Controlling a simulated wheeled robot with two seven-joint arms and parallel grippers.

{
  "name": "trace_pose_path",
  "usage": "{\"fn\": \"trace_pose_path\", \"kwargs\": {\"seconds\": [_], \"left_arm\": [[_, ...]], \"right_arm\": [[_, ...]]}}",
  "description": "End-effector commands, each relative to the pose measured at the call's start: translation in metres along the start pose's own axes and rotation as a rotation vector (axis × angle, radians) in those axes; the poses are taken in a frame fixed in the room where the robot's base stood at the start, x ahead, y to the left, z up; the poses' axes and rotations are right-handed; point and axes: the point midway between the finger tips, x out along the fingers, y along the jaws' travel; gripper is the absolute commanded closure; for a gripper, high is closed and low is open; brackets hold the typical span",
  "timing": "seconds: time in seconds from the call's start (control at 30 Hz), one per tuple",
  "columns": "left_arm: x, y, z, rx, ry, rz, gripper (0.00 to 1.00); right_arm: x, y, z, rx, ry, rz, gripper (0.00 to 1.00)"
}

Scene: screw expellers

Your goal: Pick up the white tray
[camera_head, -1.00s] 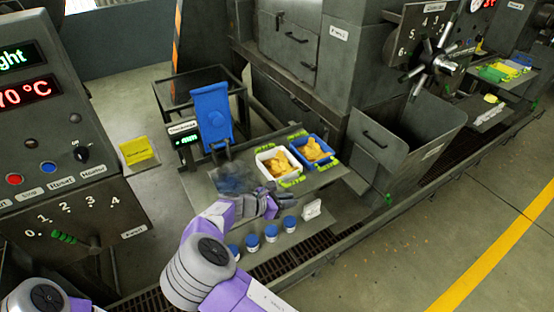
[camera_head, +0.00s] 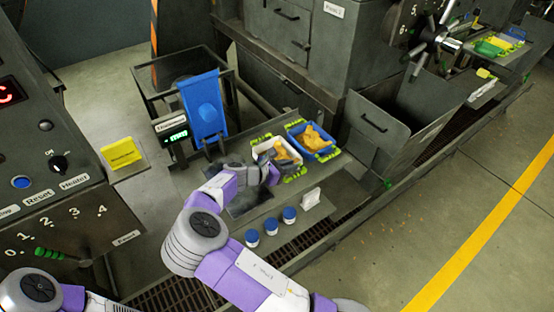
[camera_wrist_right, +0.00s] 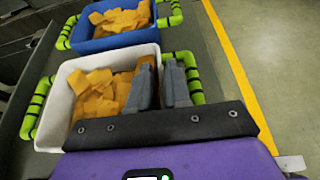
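The white tray (camera_head: 259,155) holds yellow-orange chunks and stands on the dark shelf beside the blue tray. In the right wrist view the white tray (camera_wrist_right: 60,115) is close, with a green-and-black handle on its left and right sides. My right gripper (camera_head: 274,172) is at the tray's near side in the head view. In the wrist view my right gripper (camera_wrist_right: 160,85) has two grey fingers a narrow gap apart, at the tray's right wall beside the right handle; contact is unclear. My left gripper is out of view.
The blue tray (camera_head: 328,156) with similar chunks sits right behind the white one. A blue panel (camera_head: 204,108) stands at the left. A dark bin is at the right.

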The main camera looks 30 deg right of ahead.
Motion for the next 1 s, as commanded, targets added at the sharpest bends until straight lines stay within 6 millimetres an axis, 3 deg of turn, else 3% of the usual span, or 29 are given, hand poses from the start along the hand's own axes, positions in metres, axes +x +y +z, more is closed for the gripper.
{"fn": "trace_pose_path", "kwargs": {"seconds": [0.27, 0.4, 0.8, 1.0], "left_arm": [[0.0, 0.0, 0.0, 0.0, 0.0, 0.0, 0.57], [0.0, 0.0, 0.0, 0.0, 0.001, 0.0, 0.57], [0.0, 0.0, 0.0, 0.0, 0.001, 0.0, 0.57], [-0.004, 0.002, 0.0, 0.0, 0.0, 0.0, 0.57]], "right_arm": [[0.005, 0.0, 0.0, 0.0, 0.0, 0.002, 0.83], [0.005, 0.0, 0.0, 0.0, 0.0, 0.001, 1.0], [0.004, 0.0, 0.002, 0.001, 0.0, 0.001, 1.0], [-0.006, 0.001, 0.026, 0.003, 0.003, 0.003, 1.0]]}}
